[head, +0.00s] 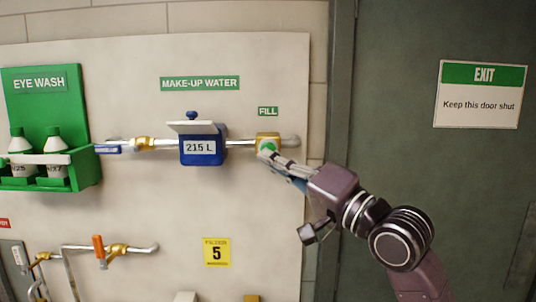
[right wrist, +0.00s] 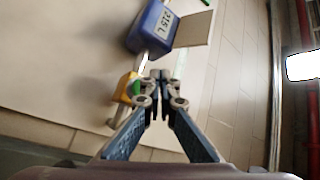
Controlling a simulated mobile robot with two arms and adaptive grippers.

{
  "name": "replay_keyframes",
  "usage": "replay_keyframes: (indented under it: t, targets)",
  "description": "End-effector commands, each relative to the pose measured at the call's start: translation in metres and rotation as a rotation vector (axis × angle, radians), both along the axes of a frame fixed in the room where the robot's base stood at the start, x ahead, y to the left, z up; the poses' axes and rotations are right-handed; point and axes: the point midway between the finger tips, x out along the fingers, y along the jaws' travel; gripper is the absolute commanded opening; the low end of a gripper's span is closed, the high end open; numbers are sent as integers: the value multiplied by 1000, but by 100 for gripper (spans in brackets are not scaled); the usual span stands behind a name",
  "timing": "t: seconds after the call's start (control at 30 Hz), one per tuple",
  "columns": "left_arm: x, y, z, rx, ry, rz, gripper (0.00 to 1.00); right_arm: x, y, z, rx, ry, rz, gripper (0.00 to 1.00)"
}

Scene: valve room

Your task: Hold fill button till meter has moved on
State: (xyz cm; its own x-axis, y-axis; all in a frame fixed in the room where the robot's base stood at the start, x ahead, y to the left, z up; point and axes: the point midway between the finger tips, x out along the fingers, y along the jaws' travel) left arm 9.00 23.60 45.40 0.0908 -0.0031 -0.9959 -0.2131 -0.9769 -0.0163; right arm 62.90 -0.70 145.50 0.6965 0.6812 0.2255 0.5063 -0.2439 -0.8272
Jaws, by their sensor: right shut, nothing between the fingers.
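The fill button is a green button (head: 268,147) on a yellow box (head: 267,137) under the FILL label. It also shows in the right wrist view as a green button (right wrist: 136,88) on the yellow box (right wrist: 124,88). The blue meter (head: 203,158) to its left reads 215 L; it is also in the right wrist view (right wrist: 150,27). My right gripper (head: 267,154) is shut and empty, its fingertips at the button's lower edge in the head view. Its fingers show in the right wrist view (right wrist: 160,76). I cannot tell whether they touch the button. My left gripper is out of view.
A pipe (head: 240,143) joins meter and yellow box. A green eye wash holder (head: 45,85) with bottles (head: 53,145) is at the left. Lower pipes with an orange-handled valve (head: 99,246) are below it. A grey door (head: 440,180) with an EXIT sign (head: 481,95) is at the right.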

Motion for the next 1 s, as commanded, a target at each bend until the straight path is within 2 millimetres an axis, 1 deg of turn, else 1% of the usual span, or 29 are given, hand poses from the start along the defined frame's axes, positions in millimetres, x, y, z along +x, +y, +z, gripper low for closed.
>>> replay_keyframes:
  t: [0.03, 0.1, 0.3, 1.0]
  targets:
    - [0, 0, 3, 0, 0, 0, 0, 6, 0, 2, -1, 1, -1, 0]
    - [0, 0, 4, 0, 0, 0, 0, 12, 0, 2, 0, 2, 1, 0]
    - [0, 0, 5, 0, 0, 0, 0, 20, 0, 1, 0, -1, -1, 0]
    - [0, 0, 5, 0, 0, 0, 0, 21, 0, 1, 1, 0, -1, 0]
